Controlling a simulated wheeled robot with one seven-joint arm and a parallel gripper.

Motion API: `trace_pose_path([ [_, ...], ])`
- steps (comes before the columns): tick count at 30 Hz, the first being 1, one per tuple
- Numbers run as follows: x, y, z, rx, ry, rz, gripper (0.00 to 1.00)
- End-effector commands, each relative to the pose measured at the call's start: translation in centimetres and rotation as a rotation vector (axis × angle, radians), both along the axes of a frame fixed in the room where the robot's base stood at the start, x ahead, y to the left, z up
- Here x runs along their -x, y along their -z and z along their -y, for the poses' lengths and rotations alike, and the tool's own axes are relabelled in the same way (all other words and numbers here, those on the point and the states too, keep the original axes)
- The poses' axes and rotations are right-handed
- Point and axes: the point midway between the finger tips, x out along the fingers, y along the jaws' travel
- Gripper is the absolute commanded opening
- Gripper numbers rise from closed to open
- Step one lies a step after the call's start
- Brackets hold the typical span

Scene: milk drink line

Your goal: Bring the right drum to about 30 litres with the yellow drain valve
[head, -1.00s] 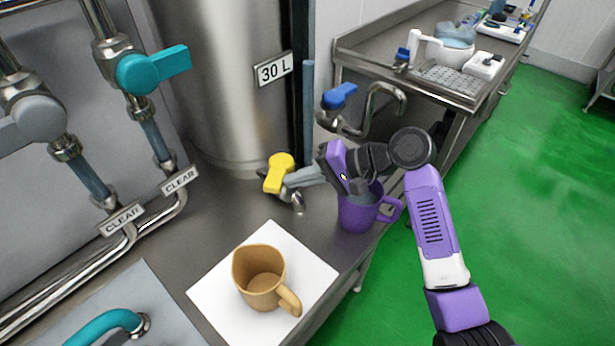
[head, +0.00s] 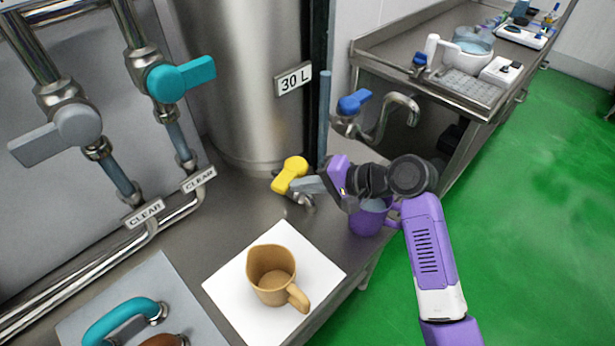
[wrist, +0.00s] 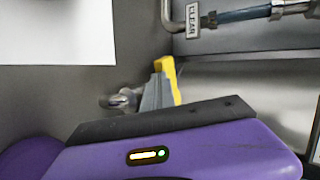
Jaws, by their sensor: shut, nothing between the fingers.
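The yellow drain valve (head: 290,175) sits low at the front of the steel drum (head: 238,80), above the counter. Its handle slants down to the left. My gripper (head: 303,184) is shut and empty, its grey fingertips right beside the handle on the right. In the wrist view the yellow handle (wrist: 166,68) shows just behind the grey fingers (wrist: 157,93); I cannot tell if they touch. The drum carries a "30 L" plate (head: 293,79). A blue-grey column in the sight tube (head: 324,115) ends slightly above that plate in the picture.
A purple mug (head: 366,219) stands under my wrist, partly hidden. A tan mug (head: 272,277) stands on a white mat (head: 232,291). A blue-handled tap (head: 354,102) is to the right of the drum. Teal (head: 180,80) and grey (head: 62,135) valves are on pipes at left.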

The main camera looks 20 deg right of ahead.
Motion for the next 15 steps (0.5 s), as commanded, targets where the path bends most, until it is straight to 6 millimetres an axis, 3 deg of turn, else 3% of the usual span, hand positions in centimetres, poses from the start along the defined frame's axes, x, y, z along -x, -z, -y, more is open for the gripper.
trace_pose_path([
  [15,-0.6,0.0,-2.0,-0.001,-0.002,-0.002,0.0],
])
